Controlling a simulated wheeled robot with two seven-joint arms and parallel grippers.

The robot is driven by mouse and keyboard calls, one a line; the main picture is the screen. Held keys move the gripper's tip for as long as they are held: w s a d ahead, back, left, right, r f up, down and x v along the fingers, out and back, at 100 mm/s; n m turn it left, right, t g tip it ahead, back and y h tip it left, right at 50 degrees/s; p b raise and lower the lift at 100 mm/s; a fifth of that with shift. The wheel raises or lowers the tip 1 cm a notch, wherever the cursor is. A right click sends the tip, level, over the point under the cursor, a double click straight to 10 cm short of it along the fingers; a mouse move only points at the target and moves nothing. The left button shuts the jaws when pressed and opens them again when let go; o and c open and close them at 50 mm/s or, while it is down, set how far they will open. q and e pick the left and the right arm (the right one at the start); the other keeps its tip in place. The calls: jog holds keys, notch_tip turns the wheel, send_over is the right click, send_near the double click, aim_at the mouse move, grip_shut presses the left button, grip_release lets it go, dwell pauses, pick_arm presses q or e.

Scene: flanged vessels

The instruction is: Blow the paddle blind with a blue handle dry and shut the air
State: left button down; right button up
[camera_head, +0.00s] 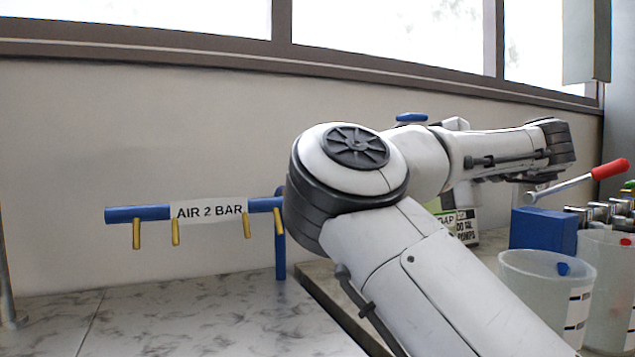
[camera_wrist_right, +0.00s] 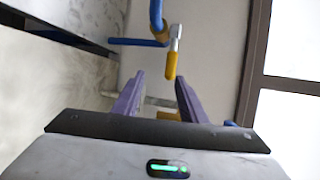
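The blue air pipe (camera_head: 138,214) with the label AIR 2 BAR (camera_head: 209,210) and several yellow nozzles (camera_head: 247,225) stands at the left in the head view. My right gripper (camera_wrist_right: 160,78) shows in the right wrist view, its two purple fingers apart. A yellow-ended lever (camera_wrist_right: 171,65) on a silver fitting by the blue pipe (camera_wrist_right: 156,14) lies just beyond the fingertips, with no visible contact. A blue handle-like piece (camera_head: 411,117) shows above my right arm; I cannot tell whether it is the paddle blind's. My left gripper is out of view.
My right arm crosses the head view and hides the middle of the bench. A blue block (camera_head: 543,230), translucent beakers (camera_head: 548,285), a red-handled tool (camera_head: 608,170) and a small sign (camera_head: 466,226) stand at the right. The marbled worktop (camera_head: 200,315) at the left is clear.

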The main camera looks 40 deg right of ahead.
jog(key=r+x, duration=0.2)
jog(key=x, duration=1.3)
jog(key=shift+w+p, duration=0.4)
jog(key=shift+w, duration=0.2)
jog(key=shift+r, duration=0.1)
grip_shut()
